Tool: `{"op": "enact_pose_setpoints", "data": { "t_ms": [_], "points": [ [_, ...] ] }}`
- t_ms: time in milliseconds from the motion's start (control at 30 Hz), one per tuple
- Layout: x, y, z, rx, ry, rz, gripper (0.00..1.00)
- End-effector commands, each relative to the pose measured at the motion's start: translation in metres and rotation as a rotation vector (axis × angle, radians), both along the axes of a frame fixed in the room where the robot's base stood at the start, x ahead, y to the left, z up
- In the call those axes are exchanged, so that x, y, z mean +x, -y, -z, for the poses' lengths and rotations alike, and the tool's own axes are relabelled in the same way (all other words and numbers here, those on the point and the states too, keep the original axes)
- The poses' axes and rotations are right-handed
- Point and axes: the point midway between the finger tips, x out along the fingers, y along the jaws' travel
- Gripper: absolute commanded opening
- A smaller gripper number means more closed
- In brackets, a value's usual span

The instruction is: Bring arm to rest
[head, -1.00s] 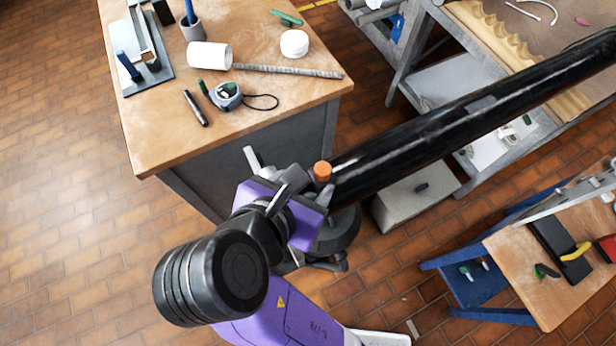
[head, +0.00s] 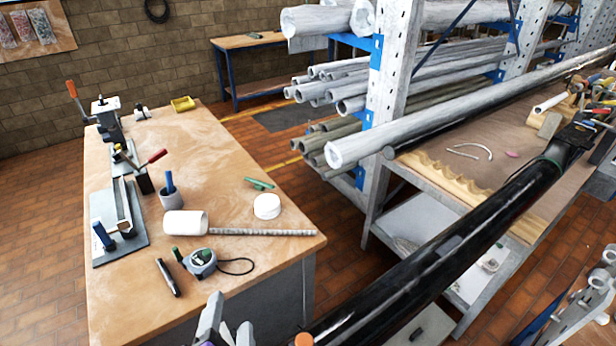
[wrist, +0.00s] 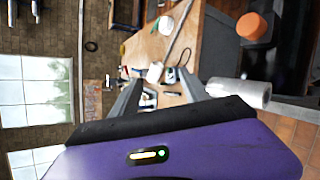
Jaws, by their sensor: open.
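My gripper (head: 229,318) shows only in part at the bottom edge of the head view, with its grey fingers pointing up. The wrist view shows my gripper (wrist: 160,78) with its two grey fingers spread apart and nothing held between them. Most of my arm is out of the head view.
A wooden workbench (head: 240,285) stands at left, bearing a white cylinder (head: 185,223), a tape measure (head: 200,262), a marker (head: 167,278) and a threaded rod (head: 262,232). A rack of pipes (head: 400,60) and another bench (head: 520,225) stand right. Open brick floor shows at far left.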

Motion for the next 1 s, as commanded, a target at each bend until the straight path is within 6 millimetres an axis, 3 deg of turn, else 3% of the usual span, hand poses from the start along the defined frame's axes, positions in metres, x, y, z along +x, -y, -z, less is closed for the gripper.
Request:
{"op": "enact_pose_setpoints", "data": {
  "t_ms": [167,300,467,767,1000],
  "points": [
    [-0.003,0.010,0.022,0.473,-0.006,0.013,0.54],
    [-0.015,0.036,0.038,0.825,-0.064,0.043,0.54],
    [-0.034,0.073,0.051,1.144,-0.135,0.098,0.54],
    [-0.085,0.164,0.069,1.659,-0.228,0.265,0.54],
    [-0.143,0.243,0.084,1.961,-0.202,0.468,0.54]
  ]
}}
